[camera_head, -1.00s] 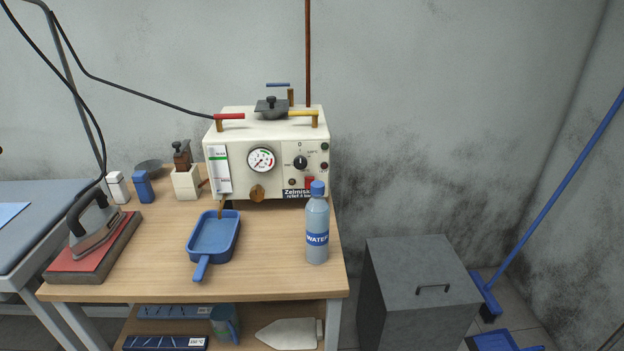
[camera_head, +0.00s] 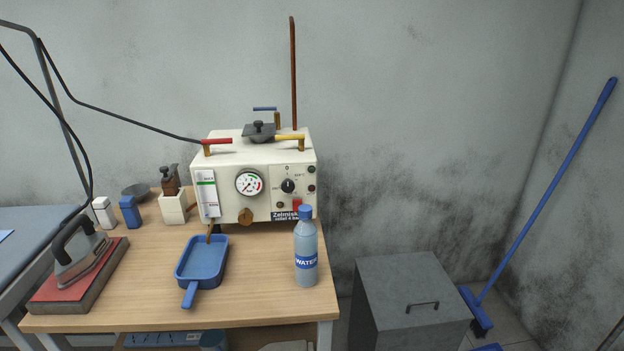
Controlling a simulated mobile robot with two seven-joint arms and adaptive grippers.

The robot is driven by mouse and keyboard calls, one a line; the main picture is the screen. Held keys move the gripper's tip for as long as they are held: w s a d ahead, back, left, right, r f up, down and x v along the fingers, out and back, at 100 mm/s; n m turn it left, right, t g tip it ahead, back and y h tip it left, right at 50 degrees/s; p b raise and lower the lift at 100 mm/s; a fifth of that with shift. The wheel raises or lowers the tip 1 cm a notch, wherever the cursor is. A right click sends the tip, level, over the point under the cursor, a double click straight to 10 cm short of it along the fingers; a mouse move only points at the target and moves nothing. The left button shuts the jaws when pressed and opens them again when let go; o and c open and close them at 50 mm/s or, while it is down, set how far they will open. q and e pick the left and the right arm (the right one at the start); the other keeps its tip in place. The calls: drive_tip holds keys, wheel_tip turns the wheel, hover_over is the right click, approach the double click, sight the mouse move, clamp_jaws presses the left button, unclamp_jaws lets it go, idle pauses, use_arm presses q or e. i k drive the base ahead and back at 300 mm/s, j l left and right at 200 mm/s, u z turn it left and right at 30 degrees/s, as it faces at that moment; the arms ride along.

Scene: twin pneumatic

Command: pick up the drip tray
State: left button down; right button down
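The drip tray (camera_head: 203,262) is a shallow blue tray with a short handle pointing to the front. It lies on the wooden table (camera_head: 255,308), in front of the white steam generator (camera_head: 222,178). A brown spout at the generator's lower front reaches down to the tray's back edge; I cannot tell whether they touch. Neither of my grippers is in view.
A water bottle (camera_head: 306,250) stands right of the tray. An iron (camera_head: 78,252) rests on a red pad at the left, its cable running up. White and blue small containers stand behind it. A grey metal box (camera_head: 408,300) and a blue broom (camera_head: 545,205) are at the right.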

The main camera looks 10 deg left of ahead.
sight(200, 265)
drive_tip(key=u, duration=1.4)
drive_tip(key=j, duration=0.35)
